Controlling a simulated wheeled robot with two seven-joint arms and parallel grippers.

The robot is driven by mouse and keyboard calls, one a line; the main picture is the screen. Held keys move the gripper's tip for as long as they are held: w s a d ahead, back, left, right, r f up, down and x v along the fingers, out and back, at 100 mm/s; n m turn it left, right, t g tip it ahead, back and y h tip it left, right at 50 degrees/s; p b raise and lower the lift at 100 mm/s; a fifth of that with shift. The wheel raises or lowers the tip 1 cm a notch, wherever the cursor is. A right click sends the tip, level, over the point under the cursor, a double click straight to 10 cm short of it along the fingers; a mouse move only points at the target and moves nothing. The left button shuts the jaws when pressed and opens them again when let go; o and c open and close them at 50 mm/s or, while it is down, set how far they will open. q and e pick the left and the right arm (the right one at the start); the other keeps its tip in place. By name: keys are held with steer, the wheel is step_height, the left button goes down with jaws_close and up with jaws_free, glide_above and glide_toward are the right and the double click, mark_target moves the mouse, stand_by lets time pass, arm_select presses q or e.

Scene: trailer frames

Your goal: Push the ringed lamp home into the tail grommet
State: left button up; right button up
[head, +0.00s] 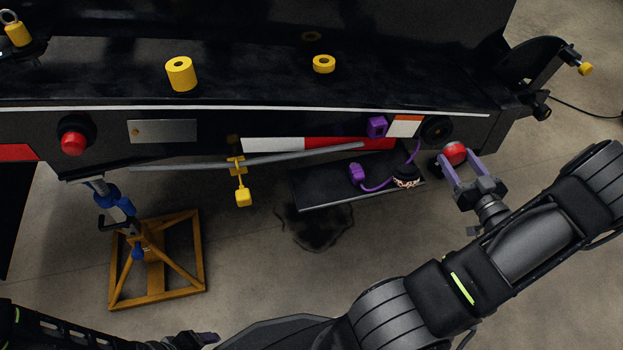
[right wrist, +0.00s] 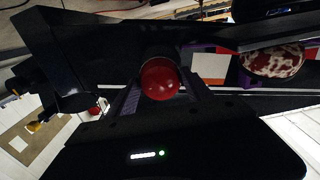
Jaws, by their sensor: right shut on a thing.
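My right gripper (head: 457,158) is shut on a round red lamp (head: 454,152), its purple fingers on either side. The lamp also shows between the fingers in the right wrist view (right wrist: 160,78). The round black tail grommet (head: 437,129) is in the rear beam's right end, just above and left of the lamp. Its opening looks empty. I cannot tell whether the lamp touches it, and the lamp's ring is not clear. My left gripper (head: 203,338) shows only in part at the bottom edge; its jaws are unclear.
Another red lamp (head: 74,142) sits in the beam's left grommet. A dark shelf (head: 325,190) below the beam holds a purple plug (head: 357,174) on a cable and a mottled dome (head: 406,181). A grey bar (head: 290,156) crosses the beam. A yellow-framed stand (head: 158,262) is at left.

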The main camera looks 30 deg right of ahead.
mark_target(449, 148)
steer(key=shift+w, duration=0.1)
steer(key=shift+b+x, duration=0.8)
steer(key=shift+x, duration=1.5)
steer(key=shift+p, duration=0.6)
steer(key=shift+w+d, duration=0.2)
steer(key=shift+w, duration=0.35)
stand_by(0.8)
steer(key=o, duration=1.5)
steer(key=shift+o, duration=0.2)
